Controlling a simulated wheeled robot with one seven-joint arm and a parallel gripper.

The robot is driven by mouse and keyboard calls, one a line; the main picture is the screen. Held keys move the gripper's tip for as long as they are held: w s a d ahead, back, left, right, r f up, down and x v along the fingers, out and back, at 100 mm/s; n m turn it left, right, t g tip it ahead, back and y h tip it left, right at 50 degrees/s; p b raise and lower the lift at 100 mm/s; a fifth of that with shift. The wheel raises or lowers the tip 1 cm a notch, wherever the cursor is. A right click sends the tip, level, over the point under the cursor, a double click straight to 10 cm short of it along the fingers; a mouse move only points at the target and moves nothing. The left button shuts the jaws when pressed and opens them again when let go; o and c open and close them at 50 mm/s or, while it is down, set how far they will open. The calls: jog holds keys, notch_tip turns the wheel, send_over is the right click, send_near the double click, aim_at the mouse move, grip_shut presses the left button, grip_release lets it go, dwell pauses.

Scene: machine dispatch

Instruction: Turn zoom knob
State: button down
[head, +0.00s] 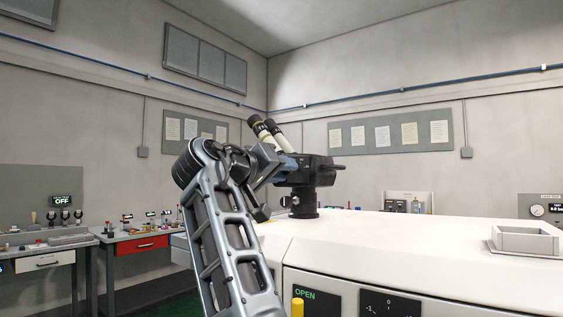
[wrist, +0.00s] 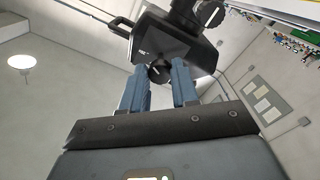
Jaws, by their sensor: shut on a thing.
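The black microscope body (head: 312,168) with two cream eyepieces stands on a black post on the white machine top. In the head view my gripper (head: 288,162) reaches its near left side, and the knob there is hidden. In the wrist view the dark microscope housing (wrist: 165,40) is upside-down-looking and tilted. A round black knob with a white line, apparently the zoom knob (wrist: 158,72), sits on its face. My gripper (wrist: 161,76) has its two blue fingers on either side of this knob, shut on it. A second black knob (wrist: 210,14) with a white mark is further up.
The white machine (head: 420,240) fills the right foreground, with an "OPEN" panel (head: 317,297) on its front. A shallow square tray (head: 526,241) sits on its top at right. Benches with a red drawer (head: 143,245) stand at left. Air around the microscope is clear.

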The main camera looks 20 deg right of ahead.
jog(key=shift+a+r+n+p, duration=0.15)
jog(key=shift+n+p, duration=0.55)
jog(key=shift+n, duration=0.5)
jog(key=c, duration=0.8)
grip_release()
jog(key=shift+c, duration=0.2)
jog(key=b+v, duration=0.2)
jog(key=v, duration=0.5)
jog(key=shift+s+a, duration=0.2)
jog(key=shift+s, duration=0.05)
